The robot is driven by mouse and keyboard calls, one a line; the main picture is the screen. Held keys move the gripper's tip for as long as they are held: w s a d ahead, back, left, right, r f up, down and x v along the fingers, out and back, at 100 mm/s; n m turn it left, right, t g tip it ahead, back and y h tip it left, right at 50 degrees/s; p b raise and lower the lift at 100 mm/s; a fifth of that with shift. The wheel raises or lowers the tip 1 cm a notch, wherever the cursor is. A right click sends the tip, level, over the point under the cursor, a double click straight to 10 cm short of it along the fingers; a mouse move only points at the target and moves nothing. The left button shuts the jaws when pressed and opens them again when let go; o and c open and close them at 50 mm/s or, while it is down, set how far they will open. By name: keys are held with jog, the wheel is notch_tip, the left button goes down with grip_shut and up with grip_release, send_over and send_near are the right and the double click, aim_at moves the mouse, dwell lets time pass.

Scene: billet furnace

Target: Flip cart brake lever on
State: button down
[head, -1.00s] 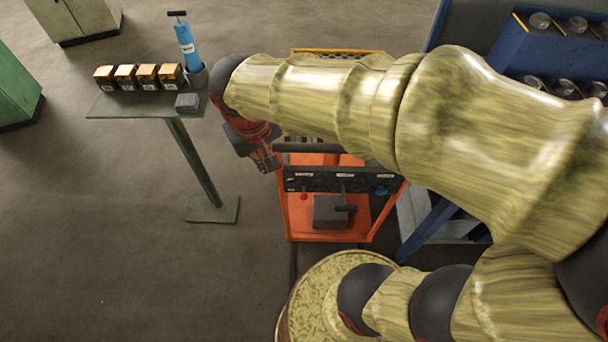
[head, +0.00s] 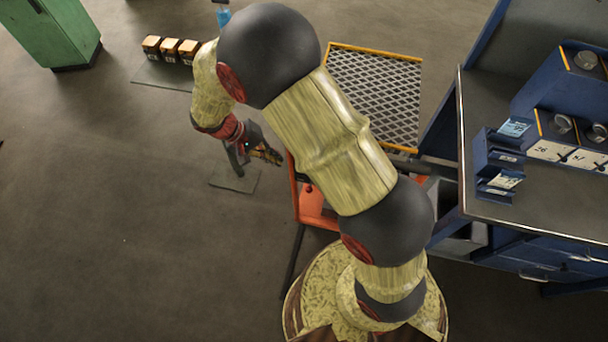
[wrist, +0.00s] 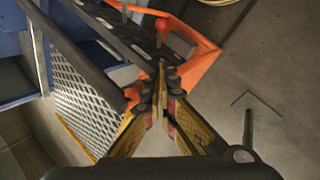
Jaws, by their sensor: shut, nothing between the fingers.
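The orange cart (head: 312,203) stands ahead of me, partly covered by my arm in the head view. In the wrist view, a red ball knob (wrist: 162,24) stands by the cart's dark slotted panel (wrist: 118,36), inside the orange frame (wrist: 203,45). I cannot tell whether this knob belongs to the brake lever. My gripper (head: 272,156) is shut and empty, just left of the cart in the head view. In the wrist view its fingertips (wrist: 160,66) lie below the knob, apart from it in the picture.
A blue workbench (head: 520,215) with trays and label holders stands to the right. A small stand (head: 160,76) with several blocks is behind my gripper at the left. A green cabinet (head: 55,35) is at the far left. The floor at the left is clear.

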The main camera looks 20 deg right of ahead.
jog(key=shift+f, duration=0.1)
jog(key=s+b+x, duration=0.2)
jog(key=x, duration=1)
jog(key=shift+s, duration=0.45)
jog(key=shift+f+b, duration=0.2)
jog(key=shift+b, duration=0.15)
jog(key=shift+s+a+f+h+b, duration=0.15)
jog(key=shift+h+b, duration=0.15)
jog(key=shift+b, duration=0.35)
